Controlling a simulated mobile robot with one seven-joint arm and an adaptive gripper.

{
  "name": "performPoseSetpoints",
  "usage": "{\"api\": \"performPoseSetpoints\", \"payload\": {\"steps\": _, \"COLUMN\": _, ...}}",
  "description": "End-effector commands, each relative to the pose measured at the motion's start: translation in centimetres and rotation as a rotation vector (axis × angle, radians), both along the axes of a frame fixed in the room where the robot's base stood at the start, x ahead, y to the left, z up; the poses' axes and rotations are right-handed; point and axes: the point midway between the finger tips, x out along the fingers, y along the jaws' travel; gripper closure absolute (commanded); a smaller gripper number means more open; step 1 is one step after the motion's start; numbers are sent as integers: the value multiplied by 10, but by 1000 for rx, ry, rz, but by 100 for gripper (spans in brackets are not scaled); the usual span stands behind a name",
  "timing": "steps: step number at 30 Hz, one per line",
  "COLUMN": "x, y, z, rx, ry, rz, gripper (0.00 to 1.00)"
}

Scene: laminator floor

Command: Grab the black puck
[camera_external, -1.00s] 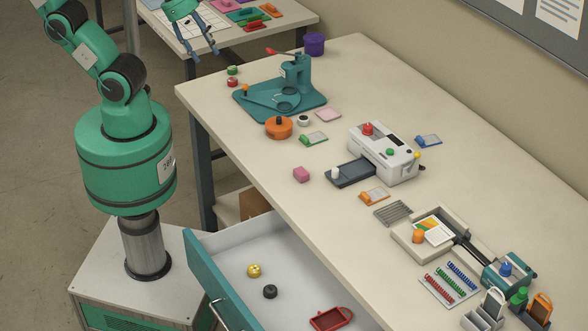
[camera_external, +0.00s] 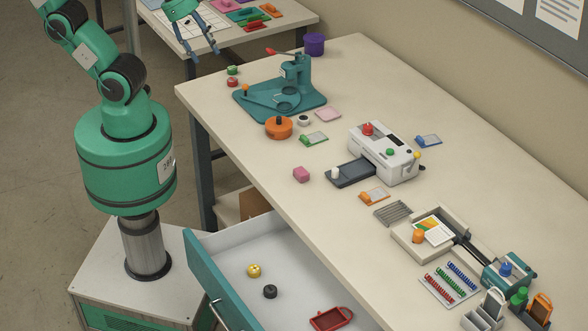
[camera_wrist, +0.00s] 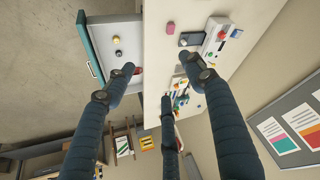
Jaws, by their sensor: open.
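The black puck (camera_external: 270,291) is a small dark round piece with a knob. It lies on the white floor of the open drawer (camera_external: 285,262), beside a yellow puck (camera_external: 254,271). It also shows small in the wrist view, the black puck (camera_wrist: 118,54) just below the yellow one. My gripper (camera_external: 204,56) hangs high near the top of the external view, far from the drawer. Its dark fingers are spread and nothing is between them. In the wrist view my gripper (camera_wrist: 158,72) shows three separated fingers.
A red tray (camera_external: 331,319) lies further along the drawer. The drawer has a teal front (camera_external: 216,283) with a metal handle. The worktable (camera_external: 250,165) overhangs beside it, carrying a teal press (camera_external: 280,95), a white laminator (camera_external: 383,155), an orange puck (camera_external: 279,127) and several small items.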

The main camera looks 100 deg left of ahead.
Motion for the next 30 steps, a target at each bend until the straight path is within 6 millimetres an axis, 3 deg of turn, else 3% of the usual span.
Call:
{"api": "performPoseSetpoints", "payload": {"steps": 8, "x": 21, "y": -8, "z": -5, "rx": -10, "ry": 26, "rz": -4, "gripper": 46}}
{"api": "performPoseSetpoints", "payload": {"steps": 14, "x": 60, "y": -24, "z": -17, "rx": -26, "ry": 71, "rz": -11, "gripper": 46}}
{"api": "performPoseSetpoints", "payload": {"steps": 23, "x": 131, "y": -64, "z": -54, "rx": -47, "ry": 151, "rz": -15, "gripper": 46}}
{"api": "performPoseSetpoints", "payload": {"steps": 30, "x": 181, "y": -103, "z": -100, "rx": -55, "ry": 216, "rz": -17, "gripper": 46}}
